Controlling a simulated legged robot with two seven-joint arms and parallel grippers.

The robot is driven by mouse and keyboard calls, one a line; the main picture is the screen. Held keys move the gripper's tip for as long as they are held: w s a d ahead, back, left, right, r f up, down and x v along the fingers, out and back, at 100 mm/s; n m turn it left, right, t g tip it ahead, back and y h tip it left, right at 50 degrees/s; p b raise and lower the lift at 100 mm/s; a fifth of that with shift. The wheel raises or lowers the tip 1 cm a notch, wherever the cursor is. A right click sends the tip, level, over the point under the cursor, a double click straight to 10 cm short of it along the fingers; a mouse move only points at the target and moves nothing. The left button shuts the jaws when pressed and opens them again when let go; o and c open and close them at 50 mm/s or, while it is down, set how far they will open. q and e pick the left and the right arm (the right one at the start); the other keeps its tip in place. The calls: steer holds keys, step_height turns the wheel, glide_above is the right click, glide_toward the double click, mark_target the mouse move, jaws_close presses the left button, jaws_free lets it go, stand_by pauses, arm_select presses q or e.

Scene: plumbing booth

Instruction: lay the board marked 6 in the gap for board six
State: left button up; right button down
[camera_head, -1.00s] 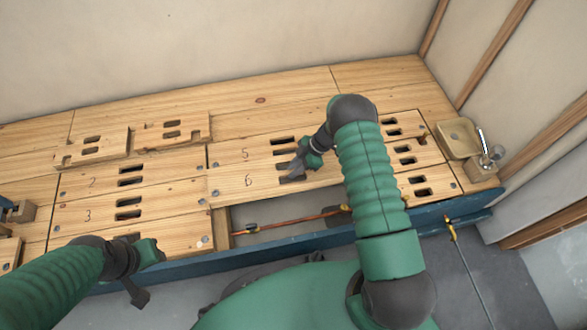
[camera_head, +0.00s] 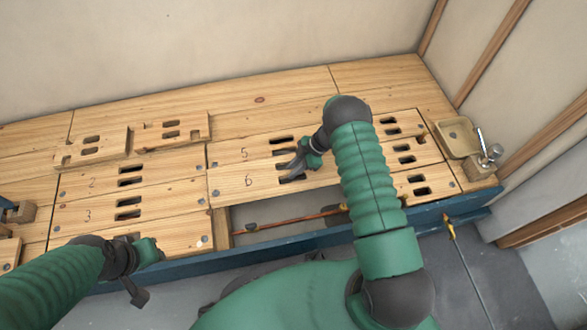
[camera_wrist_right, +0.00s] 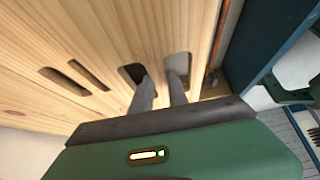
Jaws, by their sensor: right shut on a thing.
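The board marked 6 (camera_head: 232,184) is a pale wooden plank with two slots, lying just in front of the board marked 5 (camera_head: 228,157). Its right end is hidden behind my right arm. My right gripper (camera_head: 291,173) points down at its slots. In the right wrist view its fingers (camera_wrist_right: 158,95) enter the two slots, shut on the strip between them. Board 6 looks about level with board 5; any small lift cannot be told. An open gap (camera_head: 270,218) lies along its front edge. My left gripper (camera_head: 135,290) is at lower left, its jaws unclear.
A copper pipe (camera_head: 290,222) runs inside the gap. Two loose slotted boards (camera_head: 172,133) lie on the decking at left. The board marked 3 (camera_head: 90,212) lies left of board 6. A tan tray (camera_head: 455,138) stands at right. The blue edge beam (camera_head: 300,242) borders the front.

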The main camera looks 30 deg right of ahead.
steer(key=shift+f, duration=0.1)
steer(key=shift+f+b, duration=1)
steer(key=shift+f, duration=0.5)
steer(key=shift+f, duration=0.2)
steer(key=c, duration=1.2)
jaws_free()
